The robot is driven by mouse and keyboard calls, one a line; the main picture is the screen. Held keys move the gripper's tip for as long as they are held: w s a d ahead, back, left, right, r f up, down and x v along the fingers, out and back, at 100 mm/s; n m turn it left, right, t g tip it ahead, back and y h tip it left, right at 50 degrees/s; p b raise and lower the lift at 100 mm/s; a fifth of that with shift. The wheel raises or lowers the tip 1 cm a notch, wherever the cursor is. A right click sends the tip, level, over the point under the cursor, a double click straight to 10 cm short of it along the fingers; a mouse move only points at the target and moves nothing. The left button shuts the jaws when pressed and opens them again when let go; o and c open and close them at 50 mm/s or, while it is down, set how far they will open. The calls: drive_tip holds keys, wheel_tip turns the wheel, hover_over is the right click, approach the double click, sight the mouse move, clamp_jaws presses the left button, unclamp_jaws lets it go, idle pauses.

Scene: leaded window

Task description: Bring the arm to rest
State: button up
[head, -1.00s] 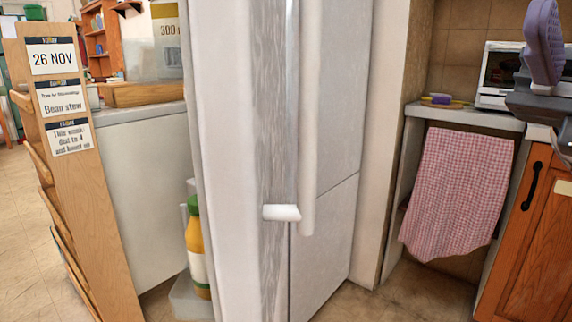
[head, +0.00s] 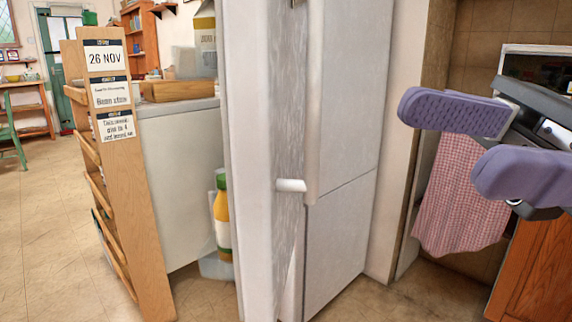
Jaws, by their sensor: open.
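My gripper (head: 432,142) is at the right of the head view, with two purple padded fingers set wide apart. It is open, with nothing between the fingers. It hangs in the air in front of the counter recess, to the right of the fridge (head: 345,130), and appears clear of it. My wrist behind the fingers is partly cut off by the right edge of the picture. A bottle with a green cap (head: 221,215) shows behind the door's left edge.
A wooden rack with labels (head: 125,190) stands at the left beside a white counter (head: 180,170).

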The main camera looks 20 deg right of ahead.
drive_tip(key=w+a+f+n+t+h, duration=0.1)
drive_tip(key=w+a+f+t+h, duration=0.1)
drive_tip(key=w+a+f+h, duration=0.3)
drive_tip(key=w+f+n+t+h+p, duration=0.1)
drive_tip(key=w+f+n+t, duration=0.1)
drive_tip(key=f, duration=0.4)
drive_tip(key=w+a+f+n+t+h, duration=0.1)
drive_tip(key=w+a+f+t+h, duration=0.1)
drive_tip(key=w+a+f+h, duration=0.3)
drive_tip(key=w+d+f+n+h, duration=0.1)
drive_tip(key=d+f+n+h, duration=0.2)
drive_tip(key=f, duration=0.4)
drive_tip(key=w+d+f+n+h, duration=0.1)
drive_tip(key=d+f+n+h, duration=0.1)
drive_tip(key=f, duration=0.4)
drive_tip(key=w+d+f+n+g+h+p, duration=0.1)
drive_tip(key=d+f+n+h, duration=0.2)
drive_tip(key=d+f+n, duration=0.2)
wheel_tip(320, 180, down, 3)
drive_tip(key=shift+w+r+n+h, duration=0.2)
drive_tip(key=shift+w+n+h, duration=0.1)
drive_tip(key=shift+n, duration=0.3)
drive_tip(key=shift+d, duration=0.1)
